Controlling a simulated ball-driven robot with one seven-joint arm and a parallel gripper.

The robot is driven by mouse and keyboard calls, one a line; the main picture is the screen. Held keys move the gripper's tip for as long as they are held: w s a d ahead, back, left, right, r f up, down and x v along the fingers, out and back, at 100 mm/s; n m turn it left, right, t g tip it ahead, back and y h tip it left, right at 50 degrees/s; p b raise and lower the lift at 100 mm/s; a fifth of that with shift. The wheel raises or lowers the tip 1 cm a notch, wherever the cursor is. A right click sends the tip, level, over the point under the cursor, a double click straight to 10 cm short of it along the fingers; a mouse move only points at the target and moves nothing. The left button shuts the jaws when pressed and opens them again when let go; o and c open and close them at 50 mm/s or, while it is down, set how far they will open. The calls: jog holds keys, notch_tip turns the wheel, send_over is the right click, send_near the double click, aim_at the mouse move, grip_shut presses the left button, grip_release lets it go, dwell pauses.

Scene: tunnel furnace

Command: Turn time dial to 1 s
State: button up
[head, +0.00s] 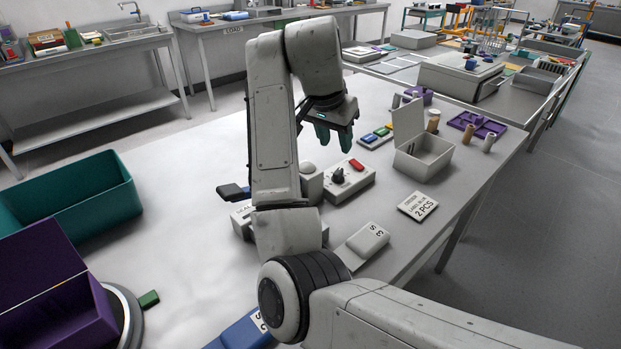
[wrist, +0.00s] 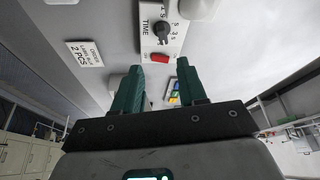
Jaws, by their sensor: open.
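The time dial is a black round knob (head: 338,175) on a pale control box (head: 352,183), right of the middle in the head view. In the wrist view the knob (wrist: 162,30) sits at the top centre, with the word TIME to its left and second marks around it. I cannot clearly tell which mark it points at. A red switch (head: 356,164) is on the same box; it also shows in the wrist view (wrist: 159,57). My gripper (head: 334,138) has green fingers, open and empty, above and behind the box, apart from the knob. Its fingers (wrist: 161,68) point toward the box.
An open pale box with raised lid (head: 422,160) stands right of the control box. A strip with coloured buttons (head: 376,137) lies behind it. An order card (head: 418,206) and a pale block (head: 368,239) lie in front. Teal (head: 135,200) and purple (head: 85,318) bins stand at left.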

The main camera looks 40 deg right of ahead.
aim_at(339, 171)
jog(key=x, duration=0.3)
jog(key=b+x, duration=0.1)
jog(key=x, duration=0.6)
jog(key=shift+w+a+f+b, duration=0.2)
jog(key=shift+w+f+b, duration=0.05)
jog(key=shift+f+b, duration=0.1)
grip_shut()
